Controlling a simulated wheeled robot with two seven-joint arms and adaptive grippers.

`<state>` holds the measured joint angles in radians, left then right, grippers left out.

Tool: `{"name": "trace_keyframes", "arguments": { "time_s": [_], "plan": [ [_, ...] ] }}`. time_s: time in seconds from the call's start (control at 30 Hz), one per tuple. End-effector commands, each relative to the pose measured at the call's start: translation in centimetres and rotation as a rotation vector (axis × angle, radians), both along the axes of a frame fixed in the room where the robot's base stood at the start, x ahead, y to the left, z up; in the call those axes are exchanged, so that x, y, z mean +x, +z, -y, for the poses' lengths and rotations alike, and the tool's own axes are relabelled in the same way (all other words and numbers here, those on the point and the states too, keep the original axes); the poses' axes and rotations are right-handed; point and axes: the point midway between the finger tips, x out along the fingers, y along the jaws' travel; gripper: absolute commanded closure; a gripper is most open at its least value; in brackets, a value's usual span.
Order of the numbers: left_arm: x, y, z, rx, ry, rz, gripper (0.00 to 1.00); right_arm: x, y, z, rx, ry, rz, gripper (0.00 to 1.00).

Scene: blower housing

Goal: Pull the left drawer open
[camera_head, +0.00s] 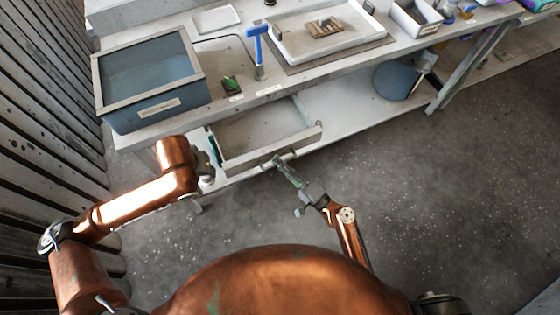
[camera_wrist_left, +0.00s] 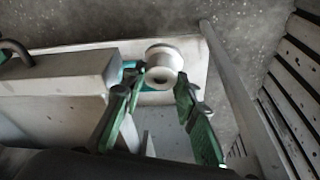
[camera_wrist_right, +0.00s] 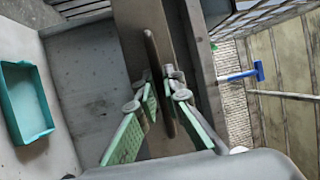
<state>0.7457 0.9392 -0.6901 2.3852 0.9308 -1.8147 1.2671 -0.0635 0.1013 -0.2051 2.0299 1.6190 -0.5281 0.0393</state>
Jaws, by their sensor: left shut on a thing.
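The left drawer (camera_head: 262,130) stands pulled out below the bench top, and I see into its light grey inside. My right gripper (camera_head: 281,164) is at its front edge. In the right wrist view, the right gripper's green fingers (camera_wrist_right: 160,108) are apart on either side of a dark bar handle (camera_wrist_right: 152,60); I see no clear contact. My left gripper (camera_head: 212,160) is beside the drawer's left side, partly hidden by my arm. In the left wrist view, its green fingers (camera_wrist_left: 158,98) are around a white round spool-like part (camera_wrist_left: 163,62).
A blue-grey bin (camera_head: 155,112) stands on the bench's left end. A blue-headed tool (camera_head: 258,50) and a white tray (camera_head: 285,45) are on top. A teal tray (camera_wrist_right: 24,105) shows in the right wrist view. A slatted wall (camera_head: 40,120) is close at left; the floor (camera_head: 450,190) at right is clear.

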Motion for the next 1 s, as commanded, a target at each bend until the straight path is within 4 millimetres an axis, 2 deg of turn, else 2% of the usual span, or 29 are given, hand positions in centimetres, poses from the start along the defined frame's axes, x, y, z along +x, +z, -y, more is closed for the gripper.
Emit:
{"name": "trace_keyframes", "arguments": {
  "time_s": [0.1,0.47,1.0],
  "plan": [
    [0.0,0.0,0.0,0.000,-0.001,0.001,1.00,0.0,-0.1,0.1,0.000,-0.001,-0.001,0.84],
    [0.0,0.0,0.0,0.000,-0.001,0.001,1.00,-0.5,-0.2,0.5,-0.002,-0.001,-0.002,0.84],
    [0.0,0.0,0.0,0.000,-0.001,0.001,1.00,-7.5,-2.0,7.1,-0.002,-0.002,-0.004,0.84]
  ]
}}
